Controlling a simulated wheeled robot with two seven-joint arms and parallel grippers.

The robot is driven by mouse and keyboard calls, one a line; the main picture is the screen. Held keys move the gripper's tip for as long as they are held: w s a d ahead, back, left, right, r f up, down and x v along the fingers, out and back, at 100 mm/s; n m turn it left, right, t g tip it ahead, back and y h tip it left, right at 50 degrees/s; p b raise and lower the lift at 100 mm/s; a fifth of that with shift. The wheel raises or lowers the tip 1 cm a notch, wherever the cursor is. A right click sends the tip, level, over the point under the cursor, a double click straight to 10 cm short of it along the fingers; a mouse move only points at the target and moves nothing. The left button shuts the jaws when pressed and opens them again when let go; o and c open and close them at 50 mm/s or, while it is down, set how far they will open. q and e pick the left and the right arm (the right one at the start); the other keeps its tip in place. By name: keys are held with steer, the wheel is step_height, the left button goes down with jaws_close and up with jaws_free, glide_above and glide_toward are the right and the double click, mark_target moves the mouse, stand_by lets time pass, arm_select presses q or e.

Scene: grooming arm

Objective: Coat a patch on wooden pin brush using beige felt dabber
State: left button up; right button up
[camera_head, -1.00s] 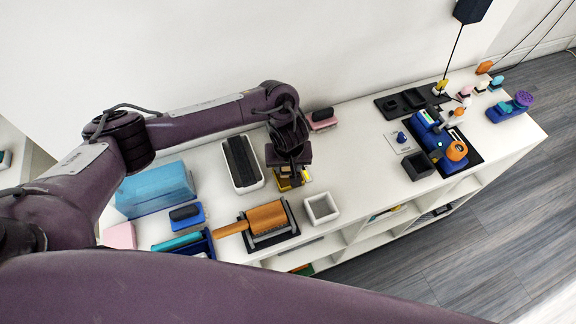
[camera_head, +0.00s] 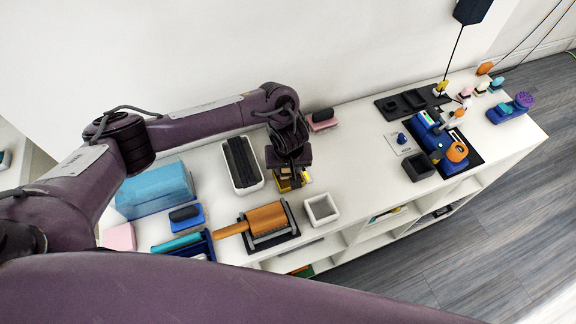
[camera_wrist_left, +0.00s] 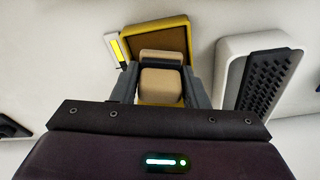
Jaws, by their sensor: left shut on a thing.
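My left gripper (camera_wrist_left: 160,92) is shut on the beige felt dabber (camera_wrist_left: 161,85), whose blocky body shows between the fingers in the left wrist view. The dabber is over or at a yellow-rimmed tray with a brown inside (camera_wrist_left: 183,30); whether it touches is unclear. In the head view my left gripper (camera_head: 290,172) points down, partly hiding the yellow tray (camera_head: 284,186). The wooden pin brush (camera_head: 265,218), orange-brown, lies on a black holder (camera_head: 291,234) in front of the gripper, its handle to the left. My right gripper is not in view.
A white tray with a black brush (camera_head: 241,165) stands left of the gripper. An empty white square box (camera_head: 321,209) is right of the pin brush. A pink-based block (camera_head: 322,119) is behind. A small blue device (camera_head: 432,135) stands farther right, with clear tabletop between.

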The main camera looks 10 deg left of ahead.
arm_select(q)
steer(key=shift+f, duration=0.4)
steer(key=shift+s+f+p, duration=0.1)
steer(key=shift+f+p, duration=0.05)
steer(key=shift+p, duration=0.25)
stand_by(2.4)
step_height(320, 180, up, 7)
steer(key=p, duration=0.9)
stand_by(0.8)
